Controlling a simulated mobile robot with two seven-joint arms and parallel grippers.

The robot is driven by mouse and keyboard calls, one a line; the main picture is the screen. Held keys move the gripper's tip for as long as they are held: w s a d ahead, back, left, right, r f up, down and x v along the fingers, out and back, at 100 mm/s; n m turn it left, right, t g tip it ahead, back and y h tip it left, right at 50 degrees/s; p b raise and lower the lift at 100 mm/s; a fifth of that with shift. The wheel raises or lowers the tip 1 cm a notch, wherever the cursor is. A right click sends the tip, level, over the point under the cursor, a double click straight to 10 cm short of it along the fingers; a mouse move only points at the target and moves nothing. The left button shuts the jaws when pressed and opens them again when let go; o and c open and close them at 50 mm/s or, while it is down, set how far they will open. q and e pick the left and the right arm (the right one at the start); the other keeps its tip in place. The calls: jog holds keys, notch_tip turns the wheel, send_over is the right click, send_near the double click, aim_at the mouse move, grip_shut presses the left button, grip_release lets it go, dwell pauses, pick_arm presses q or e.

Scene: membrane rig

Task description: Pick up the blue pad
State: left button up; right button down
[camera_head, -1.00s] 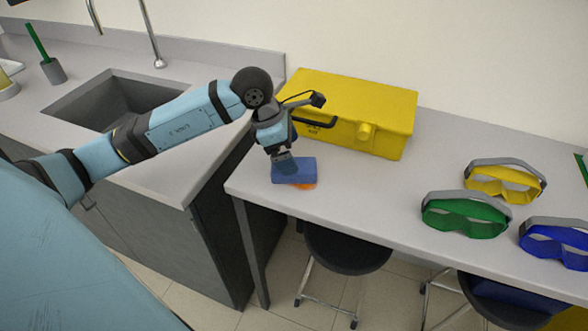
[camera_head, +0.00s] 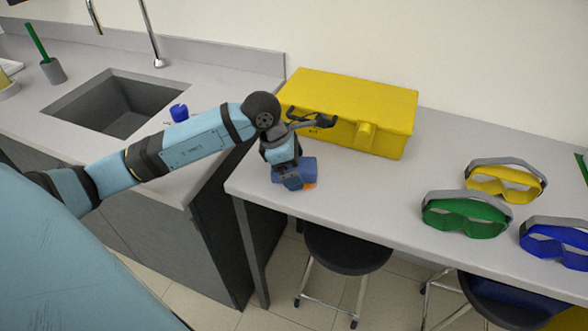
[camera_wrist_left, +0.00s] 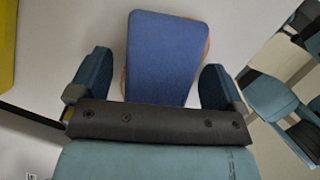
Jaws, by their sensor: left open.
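The blue pad (camera_head: 308,170) lies on the left end of the grey table, partly hidden by my left gripper in the head view. An orange edge (camera_head: 311,184) shows beneath it. In the left wrist view the blue pad (camera_wrist_left: 165,55) lies between the two fingers, its near end hidden behind the gripper body. My left gripper (camera_head: 293,182) is open, with a finger on each side of the pad (camera_wrist_left: 157,80); I cannot tell whether they touch it. My right gripper is not in view.
A yellow case (camera_head: 350,112) stands behind the pad. Green (camera_head: 465,215), yellow (camera_head: 505,183) and blue goggles (camera_head: 558,246) lie to the right. A sink (camera_head: 118,102) and a small blue object (camera_head: 179,112) are on the left counter. The table's middle is clear.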

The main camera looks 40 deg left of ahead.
pick_arm(q)
jog(key=shift+f, duration=0.1)
jog(key=shift+c, duration=0.4)
jog(key=c, duration=0.9)
jog(key=shift+r+p, duration=0.3)
jog(key=shift+r, duration=0.1)
notch_tip(320, 180, up, 20)
jog(key=shift+f+p, duration=0.2)
jog(key=shift+p, duration=0.1)
